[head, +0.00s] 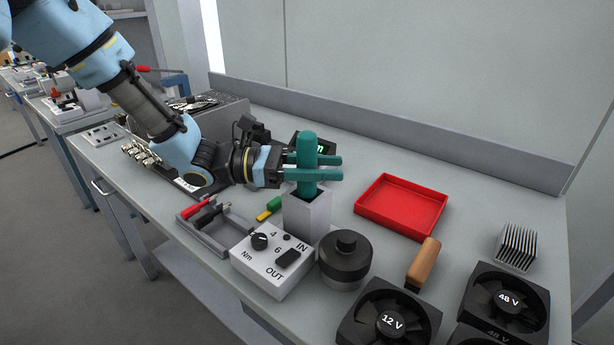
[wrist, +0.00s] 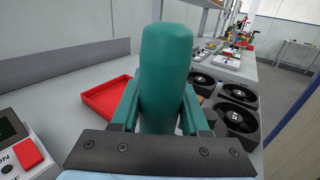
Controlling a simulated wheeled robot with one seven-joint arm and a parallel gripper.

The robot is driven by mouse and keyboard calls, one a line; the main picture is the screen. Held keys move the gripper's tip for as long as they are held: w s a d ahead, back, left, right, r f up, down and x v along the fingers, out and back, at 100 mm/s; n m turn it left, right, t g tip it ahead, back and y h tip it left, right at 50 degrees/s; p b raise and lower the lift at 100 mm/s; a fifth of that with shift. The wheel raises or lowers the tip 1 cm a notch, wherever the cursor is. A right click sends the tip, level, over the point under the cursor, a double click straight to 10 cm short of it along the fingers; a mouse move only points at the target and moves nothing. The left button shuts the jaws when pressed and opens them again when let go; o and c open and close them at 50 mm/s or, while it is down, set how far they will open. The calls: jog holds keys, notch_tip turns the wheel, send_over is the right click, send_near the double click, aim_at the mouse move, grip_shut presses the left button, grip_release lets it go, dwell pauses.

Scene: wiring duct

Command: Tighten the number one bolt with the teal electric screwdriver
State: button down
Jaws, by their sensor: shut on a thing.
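The teal electric screwdriver (head: 306,152) stands upright in a square grey holder (head: 308,216) near the middle of the bench. My gripper (head: 318,168) is shut on the screwdriver's body, with one teal finger on each side. The screwdriver also fills the middle of the wrist view (wrist: 165,75), between the fingers. Its lower end is hidden inside the holder. I cannot make out the number one bolt; several metal fittings (head: 140,153) show at the left of the bench, partly behind my arm.
A control box (head: 272,268) with a knob and a round black object (head: 345,262) stand close in front of the holder. A red tray (head: 401,232), a wooden handle (head: 423,262), fans (head: 390,318) and a finned block (head: 518,246) lie to the right. A grey rack (head: 205,236) holds tools.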

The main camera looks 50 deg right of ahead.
jog(key=shift+r, duration=0.15)
dwell(0.3)
notch_tip(320, 180, up, 18)
jog(key=b, duration=0.1)
jog(key=shift+b, duration=0.35)
dwell(0.3)
notch_tip(320, 180, up, 11)
jog(key=p, duration=1.1)
jog(key=shift+r, duration=0.15)
